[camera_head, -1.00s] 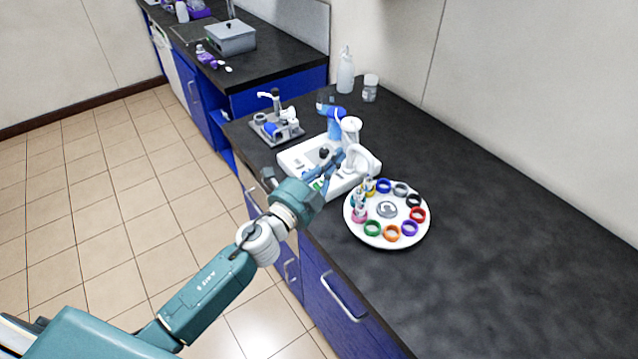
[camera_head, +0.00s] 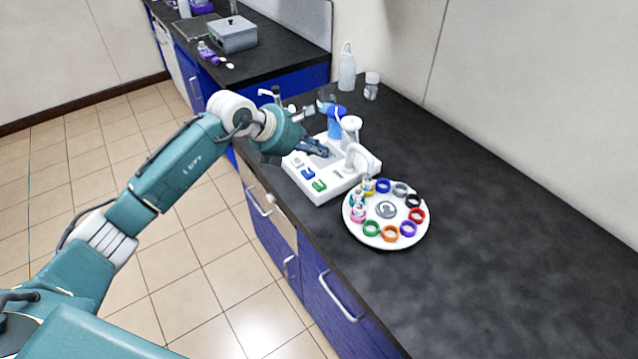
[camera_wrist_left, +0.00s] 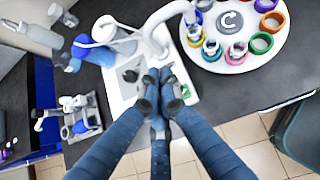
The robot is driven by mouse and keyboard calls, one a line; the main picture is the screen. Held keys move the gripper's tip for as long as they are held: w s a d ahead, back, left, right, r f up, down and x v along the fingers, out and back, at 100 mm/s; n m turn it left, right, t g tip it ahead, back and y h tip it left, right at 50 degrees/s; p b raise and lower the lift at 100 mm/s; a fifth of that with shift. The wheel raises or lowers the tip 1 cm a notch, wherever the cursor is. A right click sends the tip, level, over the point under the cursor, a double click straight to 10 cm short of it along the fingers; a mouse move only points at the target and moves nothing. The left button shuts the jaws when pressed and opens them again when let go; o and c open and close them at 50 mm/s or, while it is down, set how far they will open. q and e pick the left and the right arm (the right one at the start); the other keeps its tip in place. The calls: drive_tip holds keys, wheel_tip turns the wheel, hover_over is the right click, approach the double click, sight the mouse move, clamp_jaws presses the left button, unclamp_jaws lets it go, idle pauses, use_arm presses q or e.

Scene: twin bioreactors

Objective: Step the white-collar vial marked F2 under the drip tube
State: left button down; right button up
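The round white carousel (camera_head: 350,225) on the counter has a ring of coloured collars. Several small vials (camera_head: 358,205) stand at its left side, also in the wrist view (camera_wrist_left: 211,50); I cannot read F2 or pick out a white collar. The white drip tube (camera_head: 357,153) arches from the white bioreactor base (camera_head: 336,187) toward the carousel's vial side; in the wrist view the tube (camera_wrist_left: 165,12) bends above the base. My left gripper (camera_head: 324,150) is over the base, left of the tube, its fingers (camera_wrist_left: 160,85) drawn together with nothing visible between them. My right gripper is out of view.
Blue and green buttons (camera_head: 314,179) sit on the base's front. A tray with small fittings (camera_wrist_left: 82,120) stands beyond the base. A bottle (camera_head: 347,68) and jar (camera_head: 371,88) stand behind. The right counter is clear.

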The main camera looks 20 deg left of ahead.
sight(318, 186)
use_arm(q)
drive_tip(key=shift+f, duration=0.1)
wheel_tip(318, 186, down, 9)
drive_tip(key=b, duration=0.5)
drive_tip(key=shift+b, duration=0.3)
drive_tip(key=shift+d+r, duration=0.1)
drive_tip(key=shift+r, duration=0.1)
drive_tip(key=shift+f, duration=0.15)
idle(0.9)
drive_tip(key=shift+f+b, duration=0.25)
drive_tip(key=shift+b, duration=0.15)
